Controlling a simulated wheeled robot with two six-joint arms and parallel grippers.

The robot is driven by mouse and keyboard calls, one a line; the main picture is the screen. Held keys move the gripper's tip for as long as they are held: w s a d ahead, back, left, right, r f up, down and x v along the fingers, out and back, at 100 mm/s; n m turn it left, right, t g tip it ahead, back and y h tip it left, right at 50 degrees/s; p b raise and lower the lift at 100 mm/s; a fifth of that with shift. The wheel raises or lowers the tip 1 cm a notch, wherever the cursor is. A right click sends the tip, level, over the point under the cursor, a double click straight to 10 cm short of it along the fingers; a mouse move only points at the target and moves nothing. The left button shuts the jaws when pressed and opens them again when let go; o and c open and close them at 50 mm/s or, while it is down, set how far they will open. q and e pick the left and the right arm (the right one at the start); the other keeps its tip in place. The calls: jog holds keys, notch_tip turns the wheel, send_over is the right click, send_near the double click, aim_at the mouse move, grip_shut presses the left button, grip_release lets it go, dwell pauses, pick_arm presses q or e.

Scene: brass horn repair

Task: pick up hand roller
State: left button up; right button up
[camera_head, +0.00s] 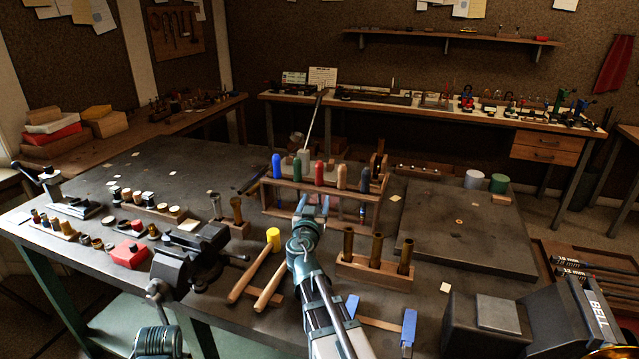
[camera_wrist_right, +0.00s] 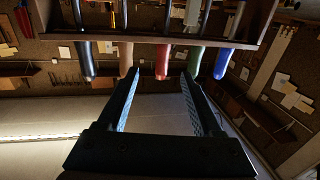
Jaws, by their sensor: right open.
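A wooden rack (camera_head: 318,192) at mid-table holds several upright tools with coloured handles: a blue handle (camera_head: 277,166), a green handle (camera_head: 292,172), a red handle (camera_head: 319,173), a tan handle (camera_head: 342,176) and a dark blue handle (camera_head: 365,180). I cannot tell which is the hand roller. My right gripper (camera_head: 312,205) is open and empty, in front of the rack. In the right wrist view the rack appears inverted, and the red handle (camera_wrist_right: 162,62) lies between and beyond my spread fingertips (camera_wrist_right: 160,76), apart from them.
A vise (camera_head: 185,265) stands at the front left, with two wooden-handled mallets (camera_head: 258,275) to its right. A holder with brass tubes (camera_head: 375,265) stands right of my right arm. A dark flat plate (camera_head: 470,235) lies further right. The table's back left is mostly clear.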

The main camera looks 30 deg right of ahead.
aim_at(319, 178)
jog(key=x, duration=0.8)
jog(key=shift+w+d+r, duration=0.1)
jog(key=shift+w+d, duration=0.1)
jog(key=shift+w, duration=0.1)
jog(key=shift+w+d+r, duration=0.15)
jog(key=shift+w, duration=0.15)
jog(key=x, duration=0.3)
jog(key=p+x, duration=0.1)
jog(key=shift+w+r, duration=0.25)
jog(key=shift+w, duration=0.1)
jog(key=shift+s, duration=0.1)
jog(key=shift+c, duration=0.2)
grip_shut()
